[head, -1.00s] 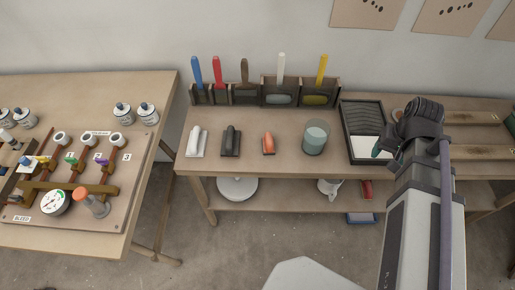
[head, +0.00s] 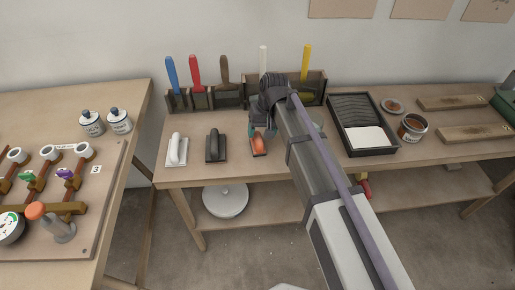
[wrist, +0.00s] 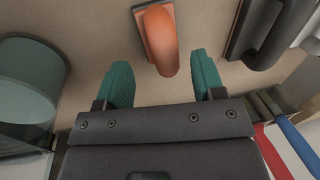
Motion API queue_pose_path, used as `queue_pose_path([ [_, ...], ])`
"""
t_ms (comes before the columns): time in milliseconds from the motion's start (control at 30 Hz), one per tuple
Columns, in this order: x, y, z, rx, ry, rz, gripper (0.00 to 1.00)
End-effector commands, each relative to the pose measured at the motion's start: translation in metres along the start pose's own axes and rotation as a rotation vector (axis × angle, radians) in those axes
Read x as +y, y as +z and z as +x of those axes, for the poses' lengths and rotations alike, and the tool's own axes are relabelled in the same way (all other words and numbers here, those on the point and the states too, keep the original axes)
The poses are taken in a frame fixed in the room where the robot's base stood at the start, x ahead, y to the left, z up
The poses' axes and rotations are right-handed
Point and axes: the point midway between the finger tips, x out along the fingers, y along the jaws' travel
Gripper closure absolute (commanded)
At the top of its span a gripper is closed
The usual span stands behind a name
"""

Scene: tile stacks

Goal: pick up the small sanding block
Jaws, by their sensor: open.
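The small sanding block (head: 258,146), with an orange handle on a dark base, lies on the wooden table between the dark-handled block and the glass jar. In the wrist view the orange handle (wrist: 161,38) shows at top centre, its near end between the lines of the two teal fingers. My gripper (head: 263,131) is open and empty, above and just behind the block. In the wrist view my gripper (wrist: 160,62) has its fingers spread, one on each side of the handle's near end. I cannot tell the remaining height.
A dark-handled block (head: 215,145) and a white-handled block (head: 177,150) lie to the left. A rack (head: 200,101) with coloured-handled tools stands behind. The jar, largely hidden by my arm in the head view, shows in the wrist view (wrist: 30,75). A black tray (head: 343,140) is to the right.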

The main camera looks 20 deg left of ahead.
Motion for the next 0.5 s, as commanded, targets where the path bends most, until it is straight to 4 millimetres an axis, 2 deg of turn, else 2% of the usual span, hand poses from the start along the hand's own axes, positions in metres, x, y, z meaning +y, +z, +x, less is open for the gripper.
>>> queue_pose_path([
  [300,0.003,0.001,0.053,0.0,0.0,-0.001,0.38],
  [500,0.001,0.001,0.05,0.0,0.0,0.0,0.38],
])
